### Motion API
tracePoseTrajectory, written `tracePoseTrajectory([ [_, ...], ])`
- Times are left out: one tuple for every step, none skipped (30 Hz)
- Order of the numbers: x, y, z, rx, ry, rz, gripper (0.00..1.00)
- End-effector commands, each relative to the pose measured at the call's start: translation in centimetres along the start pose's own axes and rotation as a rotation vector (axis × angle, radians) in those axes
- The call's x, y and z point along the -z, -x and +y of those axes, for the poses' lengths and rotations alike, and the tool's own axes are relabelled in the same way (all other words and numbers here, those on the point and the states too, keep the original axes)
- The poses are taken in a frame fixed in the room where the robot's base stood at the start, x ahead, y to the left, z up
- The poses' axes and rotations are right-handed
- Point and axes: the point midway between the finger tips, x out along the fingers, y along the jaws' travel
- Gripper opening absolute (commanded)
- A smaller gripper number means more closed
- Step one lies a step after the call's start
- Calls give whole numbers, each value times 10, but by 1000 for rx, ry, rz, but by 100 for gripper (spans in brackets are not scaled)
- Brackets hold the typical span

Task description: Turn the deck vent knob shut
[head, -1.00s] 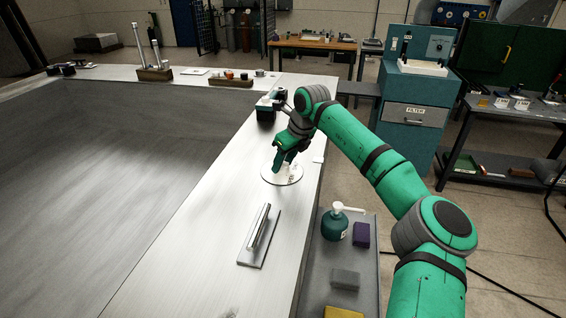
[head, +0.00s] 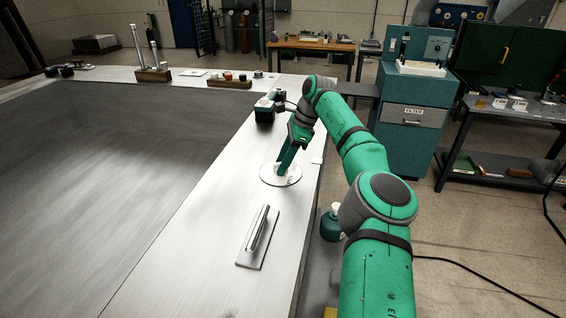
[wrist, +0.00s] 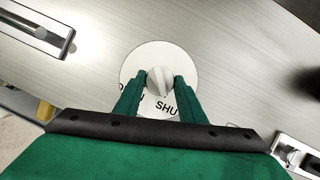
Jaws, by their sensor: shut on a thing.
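The deck vent knob is a small pale knob (wrist: 159,80) on a round white plate (wrist: 132,68) lettered in black, with "SHU" readable and other letters partly hidden. In the head view the plate (head: 268,179) lies flat on the metal deck (head: 205,222), and the knob is mostly hidden by my fingers. My gripper (wrist: 158,84) is shut on the knob, one green finger on each side; it also shows in the head view (head: 284,173), pointing down at the plate. The knob's ridge stands nearly upright in the wrist view, slightly tilted.
A metal handle on a base plate (head: 258,237) is fixed nearer on the deck. A dark teal device (head: 265,110) stands beyond the vent. A teal pump bottle (head: 330,226) stands below the deck's right edge, partly behind my arm. A sunken grey area lies left.

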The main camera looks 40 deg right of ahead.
Motion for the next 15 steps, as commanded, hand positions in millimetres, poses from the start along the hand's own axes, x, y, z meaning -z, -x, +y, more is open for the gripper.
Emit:
tracePoseTrajectory([
  [2,1,-1,-3,13,2,14],
  [1,1,-1,-8,23,2,14],
  [2,1,-1,-13,36,2,14],
  [2,1,-1,-16,44,2,14],
  [2,1,-2,-19,52,2,14],
  [2,1,-2,-23,60,2,14],
  [2,1,-2,-25,67,2,14],
  [2,1,-2,-28,72,2,14],
  [2,1,-1,-30,77,3,14],
  [2,1,-1,-32,81,3,14],
  [2,1,-1,-33,85,3,14],
  [2,1,-1,-34,88,3,14],
  [2,1,-1,-35,89,3,14],
  [2,1,-1,-35,90,3,14],
  [2,1,-1,-36,92,3,14],
])
